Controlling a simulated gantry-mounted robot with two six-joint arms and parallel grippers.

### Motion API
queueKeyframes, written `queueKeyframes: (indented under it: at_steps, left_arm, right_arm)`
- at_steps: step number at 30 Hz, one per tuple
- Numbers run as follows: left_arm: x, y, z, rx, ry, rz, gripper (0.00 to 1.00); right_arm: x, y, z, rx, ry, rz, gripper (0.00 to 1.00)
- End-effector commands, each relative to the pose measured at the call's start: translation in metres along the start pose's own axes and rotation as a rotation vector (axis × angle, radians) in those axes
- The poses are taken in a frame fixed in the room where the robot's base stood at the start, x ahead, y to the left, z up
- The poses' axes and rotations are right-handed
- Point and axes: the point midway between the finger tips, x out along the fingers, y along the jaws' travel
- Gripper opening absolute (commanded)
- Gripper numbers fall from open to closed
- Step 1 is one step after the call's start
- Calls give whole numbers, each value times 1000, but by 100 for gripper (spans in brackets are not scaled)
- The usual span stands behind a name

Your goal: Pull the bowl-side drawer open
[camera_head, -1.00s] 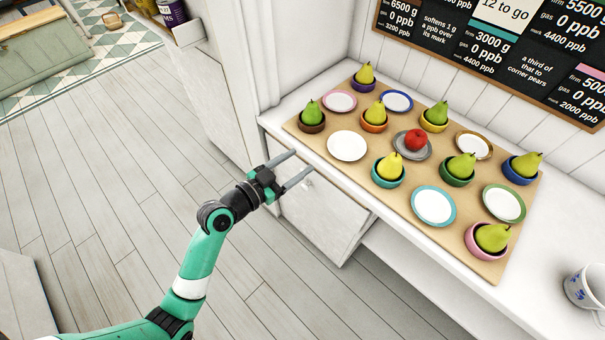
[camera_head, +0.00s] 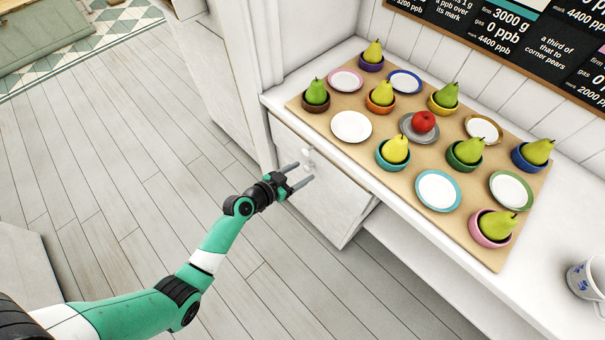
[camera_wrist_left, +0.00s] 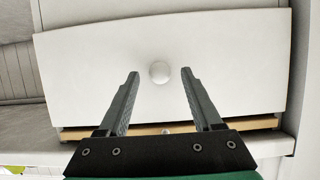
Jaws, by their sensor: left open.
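The white drawer front (camera_head: 335,195) sits in the counter under the board of bowls, with a pale round knob (camera_head: 308,157) near its upper left. In the left wrist view, the knob (camera_wrist_left: 159,72) stands out from the white front (camera_wrist_left: 95,65). My left gripper (camera_head: 305,173) is open just in front of the drawer front. In the wrist view, the knob appears between the tips of my left fingers (camera_wrist_left: 160,74), with a gap on each side. Whether the tips reach past the knob is hard to tell. My right gripper is not in view.
A tan board (camera_head: 460,235) on the white counter holds several coloured bowls with pears, several plates, and a red apple (camera_head: 423,121) on a grey plate. A white-and-blue mug (camera_head: 584,285) stands at the right. The wooden floor before the drawer is clear.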

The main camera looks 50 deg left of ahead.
Motion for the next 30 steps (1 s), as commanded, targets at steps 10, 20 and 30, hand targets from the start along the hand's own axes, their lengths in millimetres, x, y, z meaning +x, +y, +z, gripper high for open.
queueKeyframes:
  at_steps: [10,20,30]
  left_arm:
    - [12,0,-1,0,0,-1,66]
    - [12,0,-1,0,0,-1,14]
    - [12,0,-1,0,0,-1,0]
  right_arm:
    - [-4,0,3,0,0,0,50]
    - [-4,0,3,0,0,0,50]
    - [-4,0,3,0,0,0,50]
